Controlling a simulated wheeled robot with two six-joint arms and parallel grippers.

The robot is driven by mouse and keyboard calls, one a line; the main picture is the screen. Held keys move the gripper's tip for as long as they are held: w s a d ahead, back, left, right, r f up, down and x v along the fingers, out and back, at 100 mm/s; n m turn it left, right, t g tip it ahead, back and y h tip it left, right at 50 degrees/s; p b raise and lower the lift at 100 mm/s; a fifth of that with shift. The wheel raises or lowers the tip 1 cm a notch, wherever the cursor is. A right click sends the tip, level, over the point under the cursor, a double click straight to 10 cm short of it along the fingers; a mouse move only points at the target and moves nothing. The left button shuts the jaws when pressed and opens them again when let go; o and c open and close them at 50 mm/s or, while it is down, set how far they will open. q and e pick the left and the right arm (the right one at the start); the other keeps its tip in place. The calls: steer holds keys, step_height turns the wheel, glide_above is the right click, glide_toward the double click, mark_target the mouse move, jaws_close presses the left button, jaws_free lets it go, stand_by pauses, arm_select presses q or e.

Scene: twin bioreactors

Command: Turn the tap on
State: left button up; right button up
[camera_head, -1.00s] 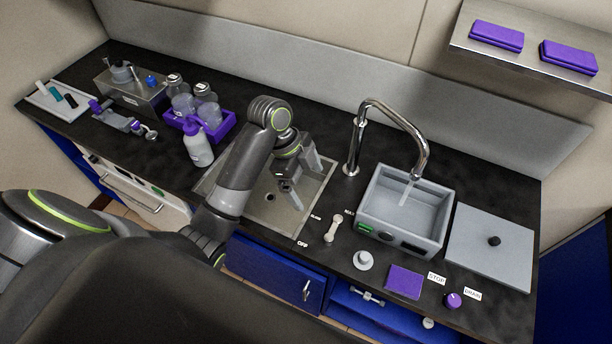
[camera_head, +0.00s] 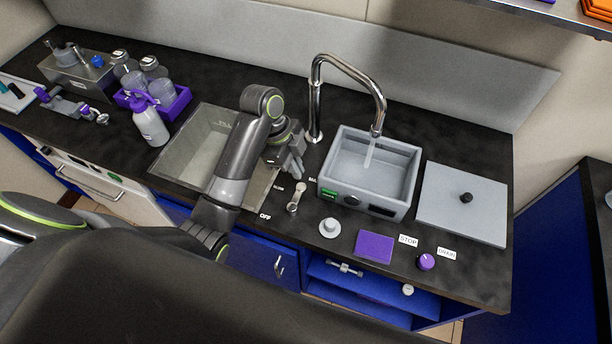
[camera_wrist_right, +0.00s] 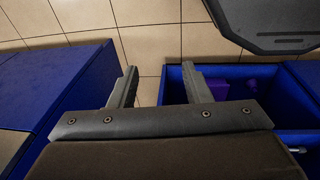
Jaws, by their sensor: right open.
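My right gripper (camera_wrist_right: 160,68) is open and empty in the right wrist view, above the floor and blue cabinets.
A sunken sink (camera_head: 190,150) lies partly behind my left arm. A white knob (camera_head: 330,228), purple pad (camera_head: 374,246) and purple knob (camera_head: 426,262) line the front edge. A grey lid (camera_head: 462,205) lies right.

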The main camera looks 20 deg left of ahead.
mark_target(299, 192)
arm_select(q)
steer(key=shift+s+a+f+b, duration=0.15)
steer(key=shift+f+b, duration=0.3)
steer(key=shift+f, duration=0.35)
jaws_close()
steer(key=p+x, duration=0.1)
steer(key=x, duration=0.1)
steer(key=shift+s+f, duration=0.1)
steer(key=shift+f, duration=0.2)
steer(key=x, duration=0.4)
steer(key=shift+d+r, duration=0.2)
steer(key=shift+d, duration=0.1)
steer(key=shift+f, duration=0.5)
arm_select(e)
steer(key=shift+s+a, duration=0.35)
steer(key=shift+a, duration=0.5)
arm_select(q)
steer(key=shift+d, duration=0.1)
arm_select(e)
steer(key=shift+w+a, duration=0.1)
